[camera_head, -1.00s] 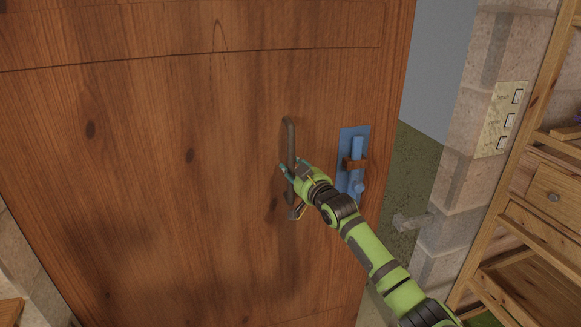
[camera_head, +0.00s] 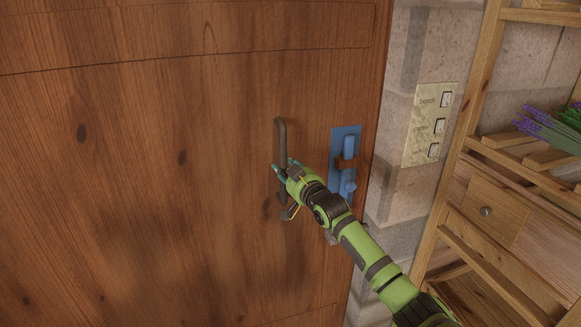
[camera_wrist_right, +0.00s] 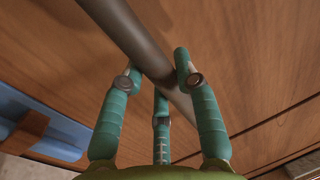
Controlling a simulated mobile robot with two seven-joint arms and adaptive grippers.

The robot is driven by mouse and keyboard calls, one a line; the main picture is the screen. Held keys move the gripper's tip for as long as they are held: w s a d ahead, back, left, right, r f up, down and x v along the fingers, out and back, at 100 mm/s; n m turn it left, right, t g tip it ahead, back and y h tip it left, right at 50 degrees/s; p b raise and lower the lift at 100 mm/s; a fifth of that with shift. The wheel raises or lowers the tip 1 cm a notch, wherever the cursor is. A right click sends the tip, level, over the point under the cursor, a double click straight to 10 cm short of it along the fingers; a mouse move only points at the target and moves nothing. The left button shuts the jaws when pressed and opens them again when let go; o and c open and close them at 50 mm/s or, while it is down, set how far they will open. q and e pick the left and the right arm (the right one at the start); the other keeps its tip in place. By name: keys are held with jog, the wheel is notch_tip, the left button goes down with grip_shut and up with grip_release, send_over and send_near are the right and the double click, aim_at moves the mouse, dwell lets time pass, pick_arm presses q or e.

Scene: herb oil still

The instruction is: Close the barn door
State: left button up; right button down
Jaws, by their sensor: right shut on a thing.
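The wooden barn door (camera_head: 130,200) fills the left and middle of the head view. Its right edge now overlaps the stone door jamb, and no opening shows between them. A dark metal pull handle (camera_head: 281,140) stands upright on the door. My right gripper (camera_head: 284,170) is shut around the handle's middle. In the right wrist view the teal fingers (camera_wrist_right: 160,80) wrap the handle bar (camera_wrist_right: 125,30). A blue slide bolt (camera_head: 346,150) is mounted right of the handle; my right arm hides the area just below it. My left gripper is not in view.
Right of the door is a stone wall (camera_head: 400,190) with a brass plate (camera_head: 422,145) of several switches. A wooden shelf unit (camera_head: 440,230) with a drawer and lavender bunches (camera_head: 545,125) stands at the far right, close to my right arm.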

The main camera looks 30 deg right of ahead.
jog(key=shift+d, duration=0.25)
jog(key=c, duration=0.9)
grip_release()
jog(key=shift+s+d, duration=0.1)
jog(key=shift+d, duration=0.05)
jog(key=s, duration=1.2)
jog(key=shift+a, duration=0.35)
